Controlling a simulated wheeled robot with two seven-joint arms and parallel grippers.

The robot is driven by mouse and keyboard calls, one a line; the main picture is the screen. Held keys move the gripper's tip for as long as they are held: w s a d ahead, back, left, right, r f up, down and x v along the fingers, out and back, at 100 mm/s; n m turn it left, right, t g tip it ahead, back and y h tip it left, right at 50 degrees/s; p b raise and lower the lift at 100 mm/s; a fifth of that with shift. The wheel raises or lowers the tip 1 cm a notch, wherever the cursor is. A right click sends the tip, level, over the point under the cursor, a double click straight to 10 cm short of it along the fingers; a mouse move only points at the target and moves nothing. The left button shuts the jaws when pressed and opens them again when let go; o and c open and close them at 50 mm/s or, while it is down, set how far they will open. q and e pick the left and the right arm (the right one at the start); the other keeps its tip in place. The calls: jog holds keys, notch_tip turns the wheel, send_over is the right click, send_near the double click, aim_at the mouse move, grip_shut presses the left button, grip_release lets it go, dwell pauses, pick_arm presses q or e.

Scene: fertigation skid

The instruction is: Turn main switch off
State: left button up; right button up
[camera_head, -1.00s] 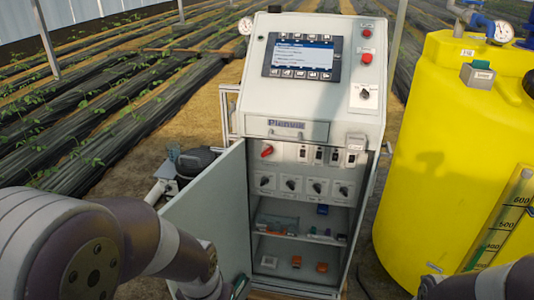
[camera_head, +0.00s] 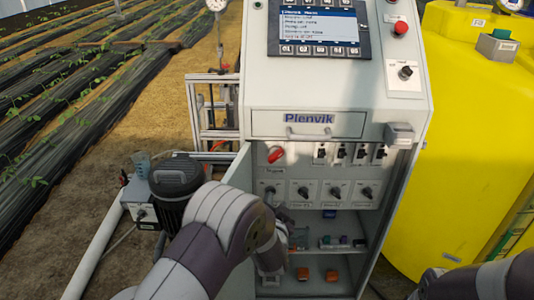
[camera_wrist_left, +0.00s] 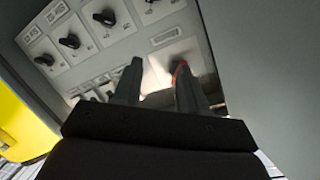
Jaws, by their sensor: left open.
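The main switch, a red rotary handle (camera_head: 275,155), sits at the upper left of the panel inside the open cabinet (camera_head: 345,122). Its handle looks tilted in the head view. In the left wrist view the red handle (camera_wrist_left: 181,67) shows close behind one finger, which hides part of it. My left gripper (camera_head: 276,199) is inside the cabinet opening, below the switch and near the leftmost black knob. It is partly hidden by my arm in the head view. Its two fingers (camera_wrist_left: 160,82) are apart with nothing held between them; contact with the switch cannot be told.
Several black rotary knobs (camera_head: 335,194) line the panel below the switch, with small breakers (camera_head: 340,154) at its right. The open cabinet door (camera_head: 238,172) stands left of the opening. A yellow tank (camera_head: 470,150) is close on the right, a pump (camera_head: 176,175) on the left.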

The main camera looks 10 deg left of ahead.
pick_arm(q)
notch_tip(320, 180, up, 4)
jog(key=f+t, duration=0.1)
jog(key=t, duration=0.1)
jog(key=m+y, duration=0.1)
jog(key=y, duration=0.1)
send_near(275, 159)
jog(key=x, duration=0.7)
jog(key=shift+w+r+p, duration=0.15)
jog(key=shift+w+p, duration=0.1)
jog(key=shift+p, duration=0.05)
jog(key=shift+w+a+f+h, duration=0.25)
jog(key=shift+w+h, duration=0.15)
jog(key=shift+w, duration=0.15)
jog(key=shift+s+d+r, duration=0.1)
jog(key=shift+r, duration=0.05)
jog(key=shift+c, duration=1.2)
grip_shut()
pick_arm(e)
jog(key=shift+s+d+r, duration=0.45)
jog(key=shift+s+d, duration=0.1)
jog(key=shift+d, duration=0.1)
